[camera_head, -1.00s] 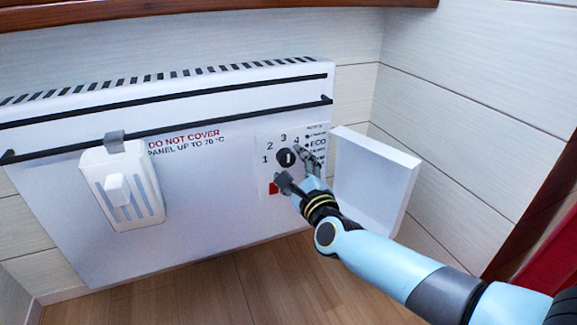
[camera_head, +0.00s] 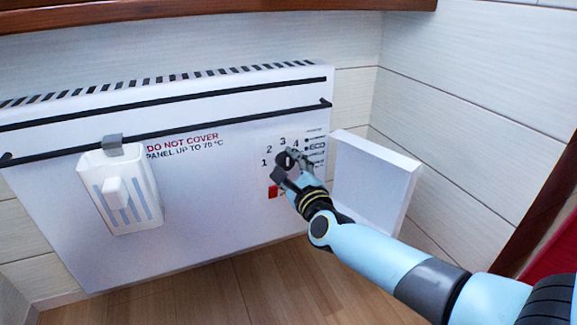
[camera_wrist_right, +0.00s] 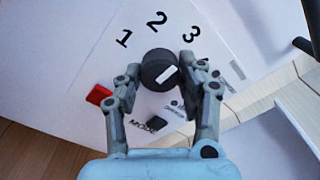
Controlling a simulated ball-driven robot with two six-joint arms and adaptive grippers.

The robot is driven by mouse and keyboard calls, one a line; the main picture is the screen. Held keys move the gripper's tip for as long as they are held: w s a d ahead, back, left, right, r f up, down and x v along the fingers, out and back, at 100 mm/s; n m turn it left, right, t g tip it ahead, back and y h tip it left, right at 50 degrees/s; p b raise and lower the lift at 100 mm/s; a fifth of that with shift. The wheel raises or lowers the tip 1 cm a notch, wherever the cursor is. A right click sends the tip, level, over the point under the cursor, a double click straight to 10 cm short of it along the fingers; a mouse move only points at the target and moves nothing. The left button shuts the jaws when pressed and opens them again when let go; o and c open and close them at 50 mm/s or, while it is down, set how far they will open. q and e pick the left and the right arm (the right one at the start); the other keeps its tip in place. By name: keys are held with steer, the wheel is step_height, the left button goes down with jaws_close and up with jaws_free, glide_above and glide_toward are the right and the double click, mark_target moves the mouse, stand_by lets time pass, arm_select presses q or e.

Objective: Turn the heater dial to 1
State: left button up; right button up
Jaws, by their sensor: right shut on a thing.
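The heater (camera_head: 215,205) is a white wall panel with a round black dial (camera_head: 284,160) near its right end. The numbers 1, 2, 3 and 4 arc above the dial. In the wrist view the dial (camera_wrist_right: 152,68) has a short white mark slanting toward the upper right, on the side of the 3. My right gripper (camera_head: 284,164) is shut on the dial, one finger on each side in the wrist view (camera_wrist_right: 160,66). In the head view the fingers hide part of the dial and its mark. My left gripper is out of view.
A white flap (camera_head: 372,180) stands open right of the controls, close to my right wrist. A red switch (camera_wrist_right: 98,94) sits below left of the dial. A white container (camera_head: 119,188) hangs from the black rail at the left. A wooden ledge (camera_head: 200,14) runs above.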

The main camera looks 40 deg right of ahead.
steer(key=shift+n, duration=0.7)
steer(key=n+p, duration=0.1)
steer(key=n, duration=0.2)
steer(key=shift+r+p, duration=0.1)
steer(key=shift+p, duration=0.2)
steer(key=n, duration=0.3)
steer(key=shift+p, duration=0.4)
steer(key=n+p, duration=0.1)
steer(key=n, duration=0.2)
steer(key=n+p, duration=0.1)
steer(key=n, duration=0.3)
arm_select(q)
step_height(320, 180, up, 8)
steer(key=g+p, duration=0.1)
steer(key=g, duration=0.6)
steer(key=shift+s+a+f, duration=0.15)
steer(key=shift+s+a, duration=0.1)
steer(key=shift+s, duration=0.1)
arm_select(e)
steer(key=shift+n, duration=2)
steer(key=shift+t, duration=0.3)
